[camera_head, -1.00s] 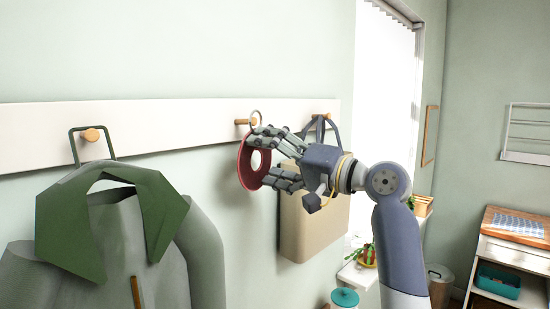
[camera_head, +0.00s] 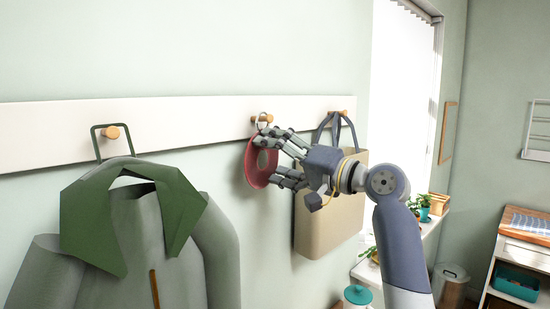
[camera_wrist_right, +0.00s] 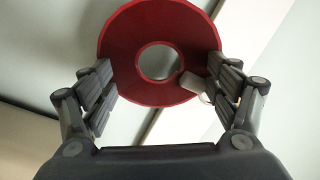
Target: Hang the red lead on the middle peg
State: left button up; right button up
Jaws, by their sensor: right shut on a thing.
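The red lead (camera_head: 262,163) is a flat red disc with a central hole and a small pale loop (camera_head: 263,118) at its top. My right gripper (camera_head: 276,160) is shut on the lead and holds it upright close to the wall. In the right wrist view the red disc (camera_wrist_right: 120,45) lies between the two fingers (camera_wrist_right: 160,90). The loop overlaps the wooden middle peg (camera_head: 269,118) in the head view; I cannot tell whether it is around the peg or in front of it. My left gripper is not in view.
A green-grey coat (camera_head: 130,230) hangs from the left peg (camera_head: 111,132). A beige bag (camera_head: 325,225) hangs from the right peg (camera_head: 341,112), behind my right gripper. The white peg rail (camera_head: 190,125) runs along the wall. A window sill with plants is at right.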

jog(key=o, duration=1.1)
jog(key=shift+c, duration=0.2)
